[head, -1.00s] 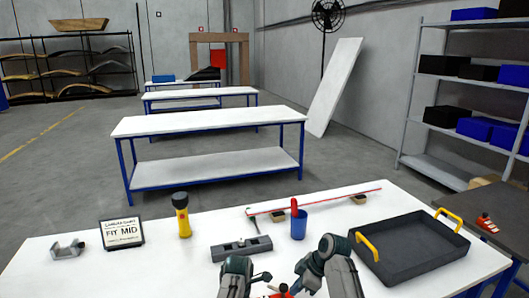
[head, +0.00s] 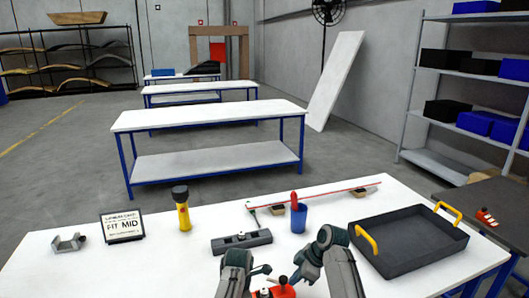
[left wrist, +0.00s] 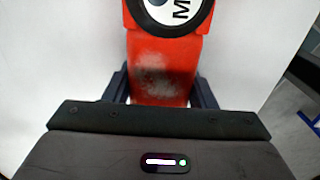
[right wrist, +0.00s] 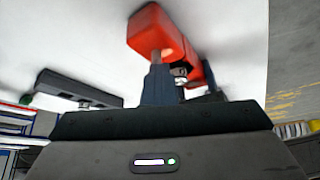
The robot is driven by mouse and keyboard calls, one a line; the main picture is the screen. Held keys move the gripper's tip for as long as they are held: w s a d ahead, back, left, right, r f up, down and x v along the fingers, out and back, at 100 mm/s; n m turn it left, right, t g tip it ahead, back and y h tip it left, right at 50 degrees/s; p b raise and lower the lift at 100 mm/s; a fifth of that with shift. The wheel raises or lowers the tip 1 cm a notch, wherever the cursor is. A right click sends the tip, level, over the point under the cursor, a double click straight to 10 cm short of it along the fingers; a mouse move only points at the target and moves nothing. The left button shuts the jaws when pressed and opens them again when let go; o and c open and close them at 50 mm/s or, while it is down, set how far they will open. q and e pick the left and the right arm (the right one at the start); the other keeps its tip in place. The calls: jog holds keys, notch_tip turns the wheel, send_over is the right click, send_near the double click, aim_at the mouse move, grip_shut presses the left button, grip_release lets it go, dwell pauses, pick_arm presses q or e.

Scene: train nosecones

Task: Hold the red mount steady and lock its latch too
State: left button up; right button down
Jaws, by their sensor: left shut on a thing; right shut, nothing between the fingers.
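The red mount (head: 277,292) is at the bottom edge of the head view, partly cut off and covered by my arms. In the left wrist view the mount (left wrist: 160,70) lies between the fingers of my left gripper (left wrist: 162,90), which is shut on it. A round black-rimmed label with an "M" shows on it. My right gripper (head: 300,280) is beside the mount, shut and empty. In the right wrist view its fingertips (right wrist: 160,75) are close against or just before the red part (right wrist: 157,30) and a small metal piece (right wrist: 180,70). I cannot tell whether they touch, or the latch's state.
A black tray with yellow handles (head: 408,258) stands right of my right arm. A grey slotted block (head: 241,241), a blue cup (head: 299,218), a flashlight (head: 182,210), a "FIT MID" sign (head: 122,226) and a metal bracket (head: 67,243) stand on the white table (head: 165,270).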

jog(key=shift+w, duration=0.75)
notch_tip(320, 180, up, 6)
jog(key=shift+d, duration=0.45)
dwell(0.5)
jog(key=shift+r, duration=0.1)
notch_tip(320, 180, down, 6)
jog(key=s, duration=0.2)
jog(key=shift+a, duration=0.35)
dwell(0.3)
